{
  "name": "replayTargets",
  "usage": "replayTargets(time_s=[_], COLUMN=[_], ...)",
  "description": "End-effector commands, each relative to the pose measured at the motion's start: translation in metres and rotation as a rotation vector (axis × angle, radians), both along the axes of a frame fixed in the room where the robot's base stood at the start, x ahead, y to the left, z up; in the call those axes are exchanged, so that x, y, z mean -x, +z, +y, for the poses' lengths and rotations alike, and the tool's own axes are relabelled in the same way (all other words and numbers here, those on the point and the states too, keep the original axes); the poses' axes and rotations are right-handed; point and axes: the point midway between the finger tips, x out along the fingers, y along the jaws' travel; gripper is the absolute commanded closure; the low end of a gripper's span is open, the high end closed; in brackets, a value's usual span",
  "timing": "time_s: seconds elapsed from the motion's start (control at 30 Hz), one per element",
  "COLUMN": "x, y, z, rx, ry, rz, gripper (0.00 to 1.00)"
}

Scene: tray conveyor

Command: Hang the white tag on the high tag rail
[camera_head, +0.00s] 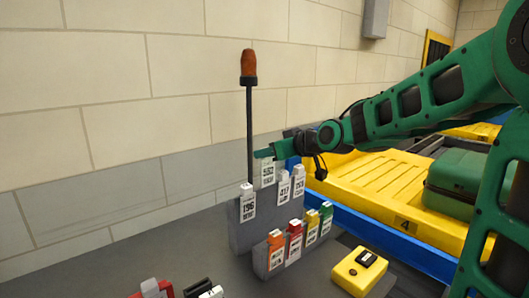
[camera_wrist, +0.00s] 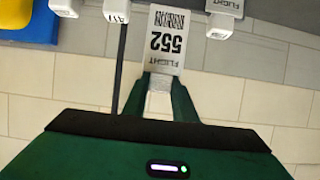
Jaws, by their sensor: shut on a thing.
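My gripper (camera_head: 264,154) is shut on the top of a white tag (camera_head: 267,172) printed 552. In the wrist view the fingers (camera_wrist: 158,92) pinch the tag's top tab, and the tag (camera_wrist: 165,45) appears upside down and unobstructed. The high tag rail is the upper grey step (camera_head: 237,226) of the stand. White tags 196 (camera_head: 247,204) and 417 (camera_head: 284,188), and another white tag (camera_head: 298,184), hang along it. The held tag is in the gap between 196 and 417. I cannot tell whether it touches the rail.
A lower grey step (camera_head: 262,262) carries orange, red, yellow and green tags. A thin dark post with an orange-brown top (camera_head: 249,65) rises close to my gripper. A yellow box (camera_head: 358,272) lies at front right. Yellow trays (camera_head: 350,181) are behind on the right.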

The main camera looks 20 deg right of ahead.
Motion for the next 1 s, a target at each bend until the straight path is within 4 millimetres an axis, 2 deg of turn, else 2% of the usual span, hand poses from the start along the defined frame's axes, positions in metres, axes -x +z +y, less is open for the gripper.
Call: replayTargets(time_s=[1.0], x=[0.000], y=[-0.061], z=[0.000], rx=[0.000], ry=[0.000], rz=[0.001], gripper=[0.98])
